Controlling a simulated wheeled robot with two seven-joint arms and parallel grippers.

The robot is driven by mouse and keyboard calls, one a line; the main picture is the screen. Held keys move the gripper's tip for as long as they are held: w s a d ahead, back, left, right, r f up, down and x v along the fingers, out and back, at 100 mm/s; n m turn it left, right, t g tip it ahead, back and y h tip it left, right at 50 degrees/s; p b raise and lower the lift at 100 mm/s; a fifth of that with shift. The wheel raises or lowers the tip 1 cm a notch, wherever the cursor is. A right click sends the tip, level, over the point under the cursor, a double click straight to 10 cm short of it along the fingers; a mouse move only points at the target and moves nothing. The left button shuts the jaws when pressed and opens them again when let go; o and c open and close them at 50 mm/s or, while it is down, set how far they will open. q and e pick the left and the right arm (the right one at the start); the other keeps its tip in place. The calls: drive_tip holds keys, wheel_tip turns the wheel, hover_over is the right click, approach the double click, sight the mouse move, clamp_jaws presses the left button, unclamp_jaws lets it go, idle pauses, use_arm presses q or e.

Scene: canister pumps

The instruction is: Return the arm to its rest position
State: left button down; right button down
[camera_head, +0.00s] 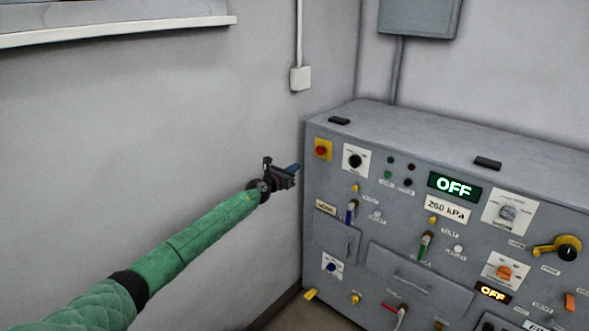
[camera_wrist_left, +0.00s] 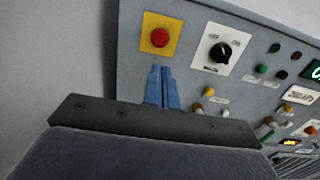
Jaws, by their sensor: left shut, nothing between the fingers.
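My left arm (camera_head: 185,247), in a green sleeve, reaches in from the lower left of the head view. My left gripper (camera_head: 293,169) is shut and empty, with its blue fingers pointing at the upper left of the grey control panel (camera_head: 340,207). In the left wrist view the blue fingers (camera_wrist_left: 161,88) lie together just below the red button on its yellow plate (camera_wrist_left: 160,38). I cannot tell the exact gap between fingertips and panel. The red button also shows in the head view (camera_head: 321,149). My right gripper is not in view.
The panel carries a black knob (camera_head: 355,160), a green OFF display (camera_head: 454,187), a 260 kPa label (camera_head: 446,209), coloured levers and a yellow-black rotary handle (camera_head: 566,248). A grey wall (camera_head: 130,150) runs along the left. The space left of the panel is free.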

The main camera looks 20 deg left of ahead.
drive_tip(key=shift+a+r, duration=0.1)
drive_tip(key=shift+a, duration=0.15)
